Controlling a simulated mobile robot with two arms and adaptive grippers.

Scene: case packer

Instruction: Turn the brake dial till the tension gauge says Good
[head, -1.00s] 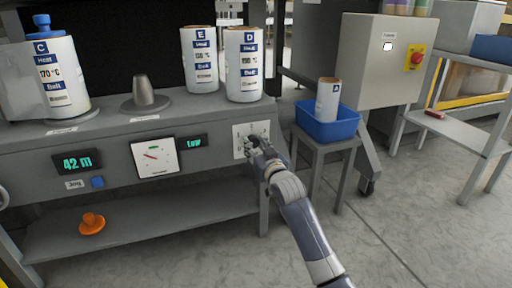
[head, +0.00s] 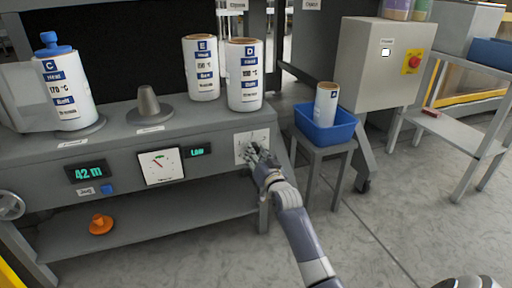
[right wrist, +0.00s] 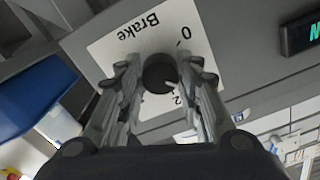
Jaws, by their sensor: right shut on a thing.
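The brake dial (right wrist: 160,73) is a dark round knob on a white plate marked Brake (right wrist: 125,45), with 0 and 2 on its scale. My right gripper (right wrist: 158,80) is shut on the dial, one finger on each side. The tension gauge (head: 160,166) is a white square face with a red needle leaning up and left and a small green mark near the top. The display (head: 200,150) beside it appears to read Low. My left gripper is out of view.
Rolls C (head: 65,92), E (head: 201,70) and D (head: 244,78) and a grey cone (head: 149,104) stand on the machine top. A blue bin (head: 326,126) with a roll sits on a stool to the right. An orange knob-like part (head: 101,224) lies on the lower shelf.

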